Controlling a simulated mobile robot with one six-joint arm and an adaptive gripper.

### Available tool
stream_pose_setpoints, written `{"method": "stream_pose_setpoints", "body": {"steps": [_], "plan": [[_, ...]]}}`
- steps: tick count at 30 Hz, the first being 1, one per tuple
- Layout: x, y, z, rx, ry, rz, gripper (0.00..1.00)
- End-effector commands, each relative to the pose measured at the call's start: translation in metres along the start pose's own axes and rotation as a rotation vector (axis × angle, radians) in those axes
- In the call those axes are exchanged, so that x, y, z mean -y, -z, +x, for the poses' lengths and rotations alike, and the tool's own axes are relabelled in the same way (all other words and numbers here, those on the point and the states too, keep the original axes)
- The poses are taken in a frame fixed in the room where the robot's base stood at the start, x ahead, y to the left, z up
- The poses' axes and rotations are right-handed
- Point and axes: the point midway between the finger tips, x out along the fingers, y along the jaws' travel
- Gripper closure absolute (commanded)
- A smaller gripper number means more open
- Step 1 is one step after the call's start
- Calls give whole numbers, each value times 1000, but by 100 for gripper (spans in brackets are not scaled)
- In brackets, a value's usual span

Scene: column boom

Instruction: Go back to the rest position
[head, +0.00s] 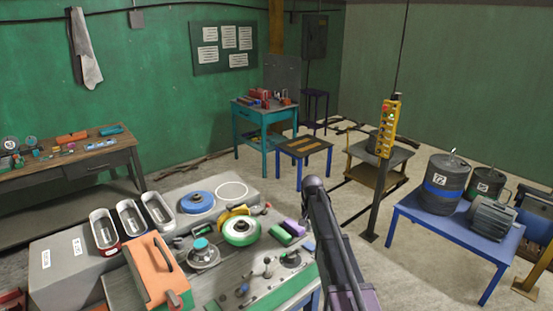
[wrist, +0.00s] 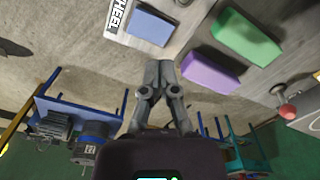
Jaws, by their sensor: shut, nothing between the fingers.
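My gripper (wrist: 158,68) shows in the middle of the wrist view, its two grey fingers shut with nothing between them. Its tips point towards a grey worktop edge with a blue block (wrist: 150,27), a purple block (wrist: 210,73) and a green block (wrist: 245,37), and it is apart from them. In the head view my dark arm rises from the bottom centre, just right of the bench (head: 210,285); I cannot make out the fingers there.
The bench holds a green-rimmed wheel (head: 240,229), metal trays (head: 131,218) and an orange-faced box (head: 160,272). A pendant control post (head: 383,165) stands to the right. A blue table (head: 440,225) with drums is beyond it. Open floor (head: 345,215) lies between.

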Motion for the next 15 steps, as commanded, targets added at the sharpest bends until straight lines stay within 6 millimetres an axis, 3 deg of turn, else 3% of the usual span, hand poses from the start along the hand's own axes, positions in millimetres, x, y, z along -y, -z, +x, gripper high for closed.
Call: {"method": "stream_pose_setpoints", "body": {"steps": [8, 15], "plan": [[-24, -57, 12, 0, 0, -74, 100], [-60, -143, 27, 0, -1, -202, 100]]}}
